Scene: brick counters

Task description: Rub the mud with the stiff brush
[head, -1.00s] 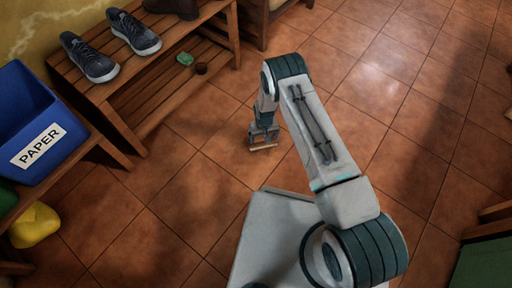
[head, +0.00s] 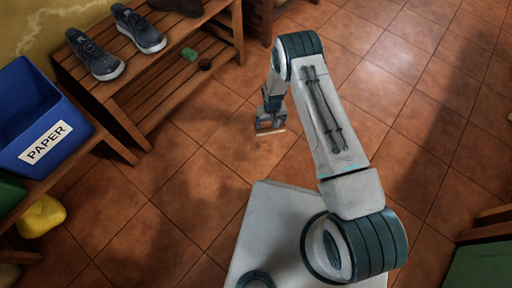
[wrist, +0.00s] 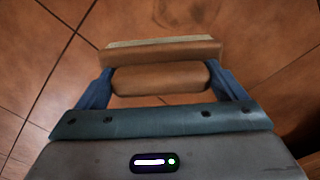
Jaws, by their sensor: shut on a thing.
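My gripper (wrist: 162,84) is shut on the stiff brush (wrist: 160,50), a wooden block with a rounded handle and a pale strip along its far edge. In the head view my gripper (head: 269,116) holds the brush (head: 270,131) low over the tiled floor. I cannot tell whether the bristles touch the floor. A faint dark, mottled patch that looks like the mud (wrist: 166,12) lies on the tiles just beyond the brush in the wrist view. In the head view any mud near the brush is too faint to make out clearly.
A slatted wooden bench (head: 165,95) at upper left holds dark shoes (head: 137,30), with a green block (head: 190,54) and a small brown round thing (head: 205,64) on its lower shelf. A blue PAPER bin (head: 45,115) stands left. The central floor is clear.

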